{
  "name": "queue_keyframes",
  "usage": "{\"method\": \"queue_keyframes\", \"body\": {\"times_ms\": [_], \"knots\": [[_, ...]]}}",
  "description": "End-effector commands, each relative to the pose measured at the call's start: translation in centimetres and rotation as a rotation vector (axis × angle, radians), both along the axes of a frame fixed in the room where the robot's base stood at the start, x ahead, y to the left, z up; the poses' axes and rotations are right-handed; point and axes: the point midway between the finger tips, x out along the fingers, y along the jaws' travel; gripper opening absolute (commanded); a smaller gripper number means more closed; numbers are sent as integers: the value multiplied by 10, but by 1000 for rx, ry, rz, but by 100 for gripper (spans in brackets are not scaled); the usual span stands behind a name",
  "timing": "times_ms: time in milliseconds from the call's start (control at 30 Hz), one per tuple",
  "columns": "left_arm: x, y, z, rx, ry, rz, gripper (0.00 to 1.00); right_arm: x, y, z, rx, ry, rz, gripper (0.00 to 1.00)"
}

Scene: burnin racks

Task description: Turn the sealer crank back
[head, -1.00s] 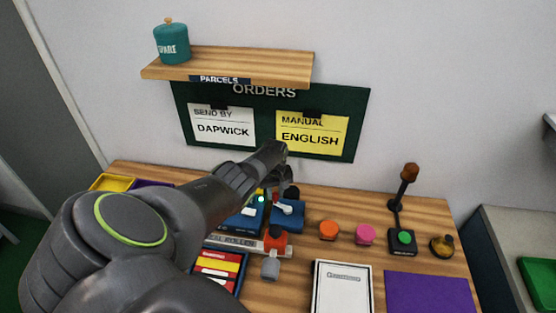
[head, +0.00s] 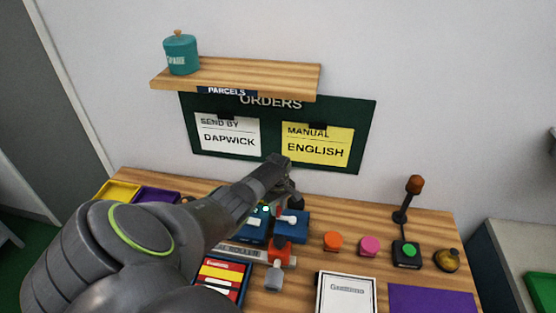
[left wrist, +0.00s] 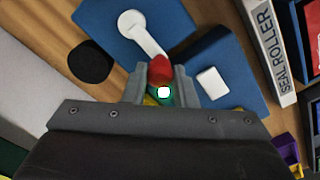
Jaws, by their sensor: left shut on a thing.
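The sealer crank (head: 289,218) is a white arm with a red knob, mounted on a blue base (head: 291,233) towards the back of the table. In the left wrist view the white arm (left wrist: 148,36) runs from a round hub down to the red knob (left wrist: 160,69). My left gripper (head: 286,203) reaches over the table to the crank. In the left wrist view its fingers (left wrist: 161,78) are closed around the red knob. Part of the crank is hidden by the gripper in the head view. My right gripper is out of view.
A seal roller (head: 238,252) lies in front of the blue base, beside a red block (head: 281,254). Orange (head: 333,241) and pink (head: 369,245) round pieces and a green button (head: 406,250) stand to the right. A shelf (head: 238,77) hangs above.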

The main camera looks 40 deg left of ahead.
Motion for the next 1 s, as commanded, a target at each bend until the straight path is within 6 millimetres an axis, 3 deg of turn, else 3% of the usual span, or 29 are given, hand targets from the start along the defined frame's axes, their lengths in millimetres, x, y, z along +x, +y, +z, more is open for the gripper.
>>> {"method": "queue_keyframes", "body": {"times_ms": [167,200,333,733,1000], "knots": [[0,0,0,-1,0,0,2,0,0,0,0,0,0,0],[0,0,0,-1,0,0,29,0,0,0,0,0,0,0],[0,0,0,-1,0,0,46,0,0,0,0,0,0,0],[1,0,2,0,-2,-1,46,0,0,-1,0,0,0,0],[1,1,22,1,-4,-1,46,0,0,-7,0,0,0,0]]}}
